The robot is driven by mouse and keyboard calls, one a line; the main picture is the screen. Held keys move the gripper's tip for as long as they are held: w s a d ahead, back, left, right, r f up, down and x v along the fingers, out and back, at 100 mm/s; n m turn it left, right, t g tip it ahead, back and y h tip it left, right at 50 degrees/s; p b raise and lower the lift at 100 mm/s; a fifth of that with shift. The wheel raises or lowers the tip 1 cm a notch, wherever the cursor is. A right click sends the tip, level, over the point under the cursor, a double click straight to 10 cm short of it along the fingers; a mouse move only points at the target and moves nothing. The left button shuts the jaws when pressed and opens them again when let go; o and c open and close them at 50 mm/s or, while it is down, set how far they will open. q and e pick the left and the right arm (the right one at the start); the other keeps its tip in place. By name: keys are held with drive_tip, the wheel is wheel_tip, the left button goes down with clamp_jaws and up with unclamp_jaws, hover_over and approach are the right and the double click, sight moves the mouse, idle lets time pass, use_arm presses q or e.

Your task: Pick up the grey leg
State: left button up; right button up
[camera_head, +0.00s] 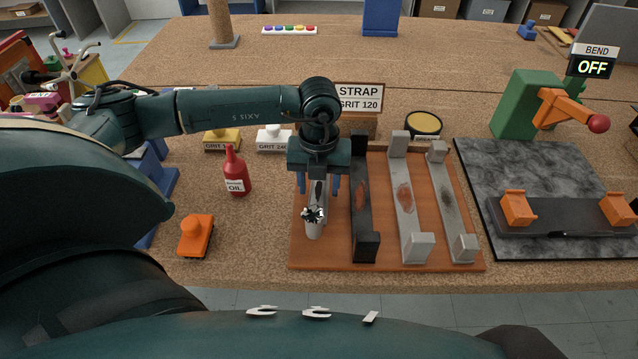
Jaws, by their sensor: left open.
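Several bracket-shaped legs lie side by side on an orange-brown board (375,262). One is black with a rusty patch (362,215). One is light grey with a reddish patch (404,198). At the right is a grey one with a dark patch (451,203). My left gripper (318,187) points down over the board's left part, left of the black leg, with its blue fingers apart. A pale grey piece with a dark, spiky top (313,226) shows below and between the fingers; the gripper hides much of it, and I cannot tell contact. My right gripper is out of view.
A red oil bottle (236,172) and an orange block (196,236) stand left of the board. At right are a dark slab (520,165) and a green bending device (520,105).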

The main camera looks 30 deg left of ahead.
use_arm(q)
drive_tip(key=shift+f, duration=0.1)
clamp_jaws()
idle(0.5)
